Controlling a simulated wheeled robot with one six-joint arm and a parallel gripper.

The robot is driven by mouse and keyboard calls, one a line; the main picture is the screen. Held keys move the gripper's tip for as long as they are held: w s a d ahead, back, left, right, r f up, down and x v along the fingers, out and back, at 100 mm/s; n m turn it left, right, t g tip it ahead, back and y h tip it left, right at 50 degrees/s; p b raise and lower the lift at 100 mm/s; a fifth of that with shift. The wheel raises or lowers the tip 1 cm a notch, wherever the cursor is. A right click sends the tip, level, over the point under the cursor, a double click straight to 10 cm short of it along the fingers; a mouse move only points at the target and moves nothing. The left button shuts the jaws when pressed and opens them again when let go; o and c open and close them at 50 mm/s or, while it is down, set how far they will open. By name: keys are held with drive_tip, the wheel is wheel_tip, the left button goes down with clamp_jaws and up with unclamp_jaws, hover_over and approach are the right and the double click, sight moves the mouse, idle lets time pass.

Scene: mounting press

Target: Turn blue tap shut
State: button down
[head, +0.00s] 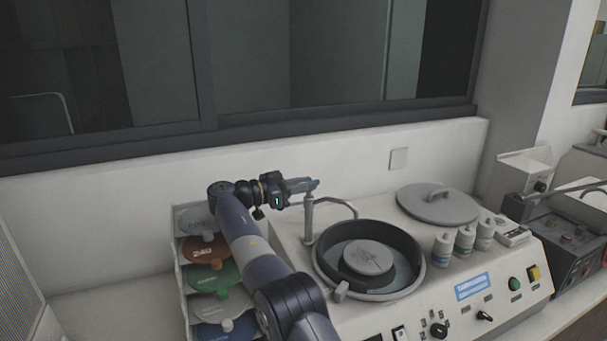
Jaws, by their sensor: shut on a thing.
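The blue tap handle (316,182) is a small blue piece at the top of the grey tap post (309,220), at the back left of the machine's round basin. A thin curved spout (340,203) runs from the post towards the basin. My gripper (311,184) reaches in from the left, level with the top of the post. Its fingers are shut on the blue tap handle and hide most of it. The handle's exact turn angle is hard to tell at this size.
The basin (325,250) holds a round disc (368,258). A grey lid (437,203) lies behind right, with several white bottles (465,240) in front of it. A rack of coloured discs (181,262) stands left, beside my arm. A wall is close behind.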

idle(0.6)
drive_tip(key=c, duration=1.5)
unclamp_jaws()
drive_tip(key=shift+f+b, duration=0.3)
drive_tip(key=shift+b, duration=0.75)
drive_tip(key=n+t+y+b, duration=0.1)
drive_tip(key=t+b, duration=0.1)
drive_tip(key=b, duration=0.6)
drive_tip(key=shift+n, duration=0.3)
drive_tip(key=n+t+y+b, duration=0.1)
drive_tip(key=b, duration=0.3)
drive_tip(key=n+t+y+b, duration=0.1)
drive_tip(key=t+b, duration=0.1)
drive_tip(key=b, duration=0.3)
drive_tip(key=shift+s+d+n+t+y, duration=0.2)
drive_tip(key=shift+n+t+y, duration=0.1)
drive_tip(key=shift+n+t+y+b, duration=0.3)
drive_tip(key=shift+y+b, duration=0.1)
drive_tip(key=shift+b, duration=0.65)
